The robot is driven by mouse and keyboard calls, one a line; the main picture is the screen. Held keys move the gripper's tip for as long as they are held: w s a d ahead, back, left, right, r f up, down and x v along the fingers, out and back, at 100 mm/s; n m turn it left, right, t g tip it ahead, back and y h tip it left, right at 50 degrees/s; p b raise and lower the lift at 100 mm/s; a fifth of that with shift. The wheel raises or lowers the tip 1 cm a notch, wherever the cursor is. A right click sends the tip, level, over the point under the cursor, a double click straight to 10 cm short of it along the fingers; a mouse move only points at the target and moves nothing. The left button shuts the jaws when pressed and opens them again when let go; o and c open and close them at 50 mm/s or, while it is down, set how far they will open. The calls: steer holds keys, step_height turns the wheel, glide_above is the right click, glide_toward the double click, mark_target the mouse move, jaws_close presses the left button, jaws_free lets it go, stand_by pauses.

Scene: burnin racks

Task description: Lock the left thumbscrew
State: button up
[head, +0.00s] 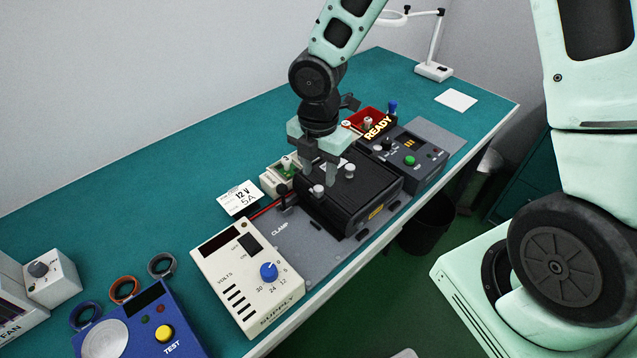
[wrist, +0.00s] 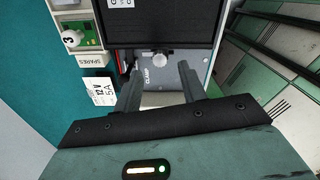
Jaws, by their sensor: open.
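Contact with the thumbscrew cannot be told.
A cream supply box (head: 247,275) stands in front of the clamp plate (head: 300,245). A white 12 V 5A card (head: 240,198) lies left, near a spares tray (head: 280,176). A dark control box (head: 408,155) with a green button stands behind the module.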

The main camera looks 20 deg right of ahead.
mark_target(318, 188)
steer(key=shift+f, duration=2.15)
jaws_close()
